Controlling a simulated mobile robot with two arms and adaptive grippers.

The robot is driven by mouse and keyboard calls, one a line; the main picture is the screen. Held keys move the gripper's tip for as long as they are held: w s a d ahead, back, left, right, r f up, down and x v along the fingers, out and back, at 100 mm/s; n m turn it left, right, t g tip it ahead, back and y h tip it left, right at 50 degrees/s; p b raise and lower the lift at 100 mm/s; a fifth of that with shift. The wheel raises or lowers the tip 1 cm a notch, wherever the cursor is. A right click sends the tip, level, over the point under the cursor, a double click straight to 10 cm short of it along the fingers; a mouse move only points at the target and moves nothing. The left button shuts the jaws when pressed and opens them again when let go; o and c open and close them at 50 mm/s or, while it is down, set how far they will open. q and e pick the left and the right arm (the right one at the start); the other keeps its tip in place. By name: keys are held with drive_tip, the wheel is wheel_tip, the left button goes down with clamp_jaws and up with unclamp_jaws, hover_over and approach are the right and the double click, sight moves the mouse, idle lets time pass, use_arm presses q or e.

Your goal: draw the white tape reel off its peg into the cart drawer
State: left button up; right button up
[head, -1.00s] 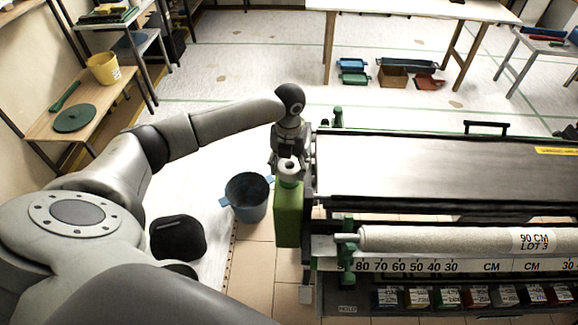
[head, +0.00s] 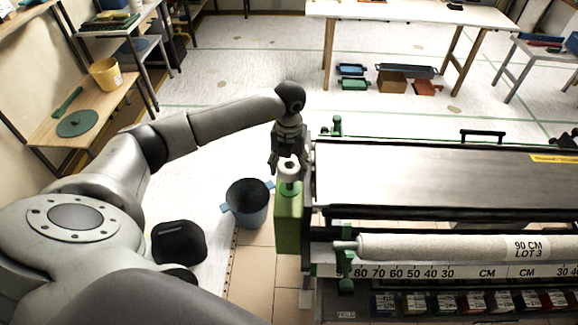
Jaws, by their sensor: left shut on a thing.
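My left gripper (head: 289,160) is shut on the white tape reel (head: 289,172), at the left end of the long machine. The reel is upright, its dark hole facing up. A green peg (head: 289,188) shows just below the reel, on top of a tall green box (head: 288,222). I cannot tell whether the peg's tip is still inside the reel. I cannot make out the cart drawer for certain. My right gripper is not in view.
A blue bucket (head: 248,204) stands on the floor left of the green box. The machine's metal top (head: 420,180) and a wallpaper roll (head: 440,247) are to the right. Several small labelled bins (head: 445,303) sit below the roll. Floor behind the arm is open.

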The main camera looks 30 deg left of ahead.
use_arm(q)
drive_tip(key=shift+r, duration=0.2)
drive_tip(key=shift+r+p, duration=1.2)
drive_tip(key=shift+r, duration=0.75)
